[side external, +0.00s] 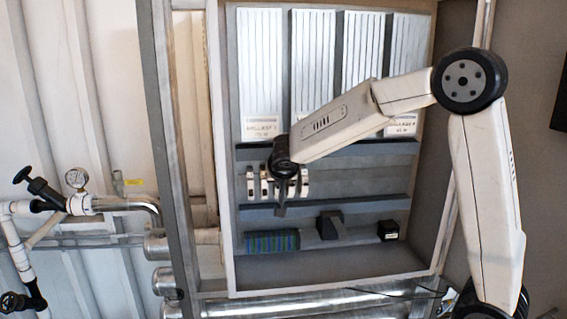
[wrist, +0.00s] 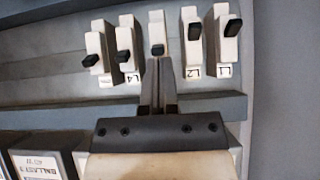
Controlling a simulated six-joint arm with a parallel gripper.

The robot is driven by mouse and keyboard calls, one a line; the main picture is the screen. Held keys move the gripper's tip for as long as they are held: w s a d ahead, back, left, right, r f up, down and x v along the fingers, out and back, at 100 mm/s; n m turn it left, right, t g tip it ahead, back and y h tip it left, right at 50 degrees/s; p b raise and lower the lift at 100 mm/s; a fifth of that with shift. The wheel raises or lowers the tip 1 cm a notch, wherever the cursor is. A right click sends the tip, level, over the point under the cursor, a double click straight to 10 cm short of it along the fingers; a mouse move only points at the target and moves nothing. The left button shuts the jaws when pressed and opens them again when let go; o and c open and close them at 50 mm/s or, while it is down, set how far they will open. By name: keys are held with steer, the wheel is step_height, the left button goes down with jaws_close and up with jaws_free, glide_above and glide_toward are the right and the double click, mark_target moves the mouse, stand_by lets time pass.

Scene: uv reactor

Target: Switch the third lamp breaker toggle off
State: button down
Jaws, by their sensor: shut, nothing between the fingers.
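A row of white lamp breakers with black toggles runs across the wrist view, its labels upside down. The third breaker (wrist: 156,27) is in the middle, between those marked L2 and L4; its own label is hidden. Its black toggle (wrist: 157,50) sits toward the lower end of its body in the wrist view. My gripper (wrist: 159,64) is shut and empty, its fingertips just below that toggle in the picture; I cannot tell whether they touch. In the side view my gripper (side external: 280,212) points down in front of the row and hides part of it.
Breakers L2 (wrist: 192,52) and L1 (wrist: 228,50) have toggles toward the top of the wrist view; L4 (wrist: 127,37) and the leftmost breaker (wrist: 97,44) have theirs lower. Ballasts (side external: 262,75) stand above the row in the cabinet (side external: 330,281).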

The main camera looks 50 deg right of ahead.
steer(key=shift+s+a+f, duration=0.2)
steer(key=shift+f, duration=0.3)
steer(key=shift+s+a+f, duration=0.2)
steer(key=shift+f, duration=0.3)
steer(key=shift+r, duration=0.2)
steer(key=shift+r, duration=0.55)
steer(key=shift+r, duration=0.2)
steer(key=s+a, duration=0.8)
steer(key=shift+r, duration=0.45)
